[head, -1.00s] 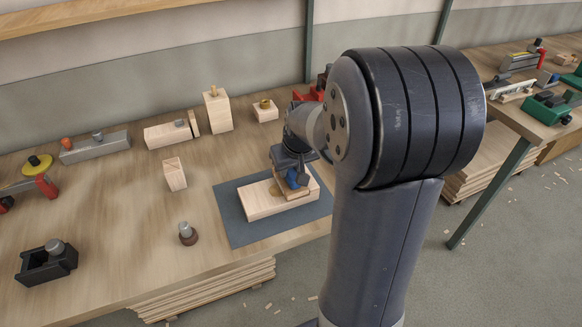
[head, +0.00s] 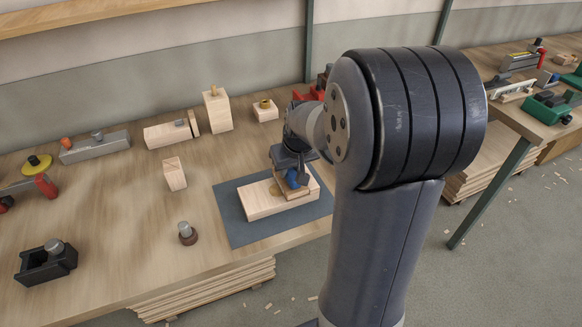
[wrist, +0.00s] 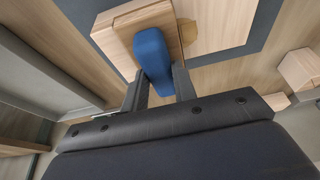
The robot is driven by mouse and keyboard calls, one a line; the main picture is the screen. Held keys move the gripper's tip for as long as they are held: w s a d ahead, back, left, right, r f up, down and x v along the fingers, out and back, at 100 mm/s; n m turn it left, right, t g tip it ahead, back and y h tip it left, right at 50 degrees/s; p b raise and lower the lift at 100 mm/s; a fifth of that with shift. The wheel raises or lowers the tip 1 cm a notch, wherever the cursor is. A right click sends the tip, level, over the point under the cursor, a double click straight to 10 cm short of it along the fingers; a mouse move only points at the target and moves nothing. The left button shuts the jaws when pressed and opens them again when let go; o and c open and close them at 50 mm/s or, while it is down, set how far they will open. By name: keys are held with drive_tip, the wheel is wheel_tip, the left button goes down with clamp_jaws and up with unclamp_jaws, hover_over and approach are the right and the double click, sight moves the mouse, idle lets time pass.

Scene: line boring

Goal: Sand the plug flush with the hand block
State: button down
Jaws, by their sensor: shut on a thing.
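The pale wooden workpiece (head: 265,200) lies on a dark grey mat (head: 235,220) on the bench. The hand block (wrist: 128,32) is a wooden block with a blue grip (wrist: 152,52). It sits over the right part of the workpiece in the head view. My gripper (wrist: 158,80) is shut on the blue grip, one finger on each side. A round tan plug (wrist: 188,32) shows partly at the hand block's edge. In the head view the plug (head: 273,188) shows just left of the block. I cannot tell whether it stands proud.
A small wood block (head: 174,174) and a round brown piece with a metal knob (head: 187,233) stand left of the mat. Taller wood blocks (head: 217,110) stand behind it. A black fixture (head: 46,262) is at the front left.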

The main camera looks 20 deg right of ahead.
drive_tip(key=shift+f, duration=0.15)
drive_tip(key=shift+f+b, duration=0.35)
drive_tip(key=shift+b, duration=0.05)
drive_tip(key=shift+f, duration=0.2)
drive_tip(key=shift+r, duration=0.1)
drive_tip(key=shift+a, duration=0.95)
drive_tip(key=shift+a, duration=0.15)
drive_tip(key=shift+a, duration=0.9)
drive_tip(key=shift+a, duration=0.1)
